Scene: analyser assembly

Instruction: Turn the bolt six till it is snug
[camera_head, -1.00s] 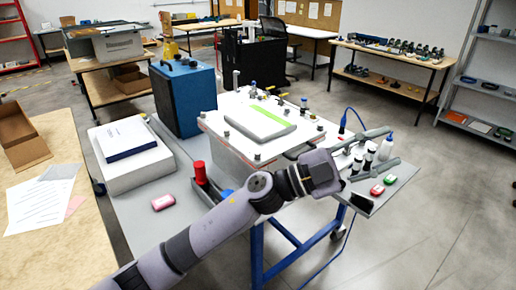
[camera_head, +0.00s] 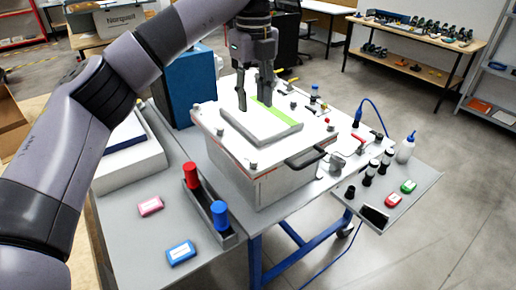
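The analyser is a white box (camera_head: 285,187) with a flat white lid, standing on the grey work table. No number shows, so I cannot tell which is bolt six. My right gripper is not in view.
A black handle (camera_head: 305,157) sticks out from the box front. Dark bottles, a white squeeze bottle (camera_head: 405,148) and small coloured boxes stand at the right. A blue case (camera_head: 181,92) stands behind left.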

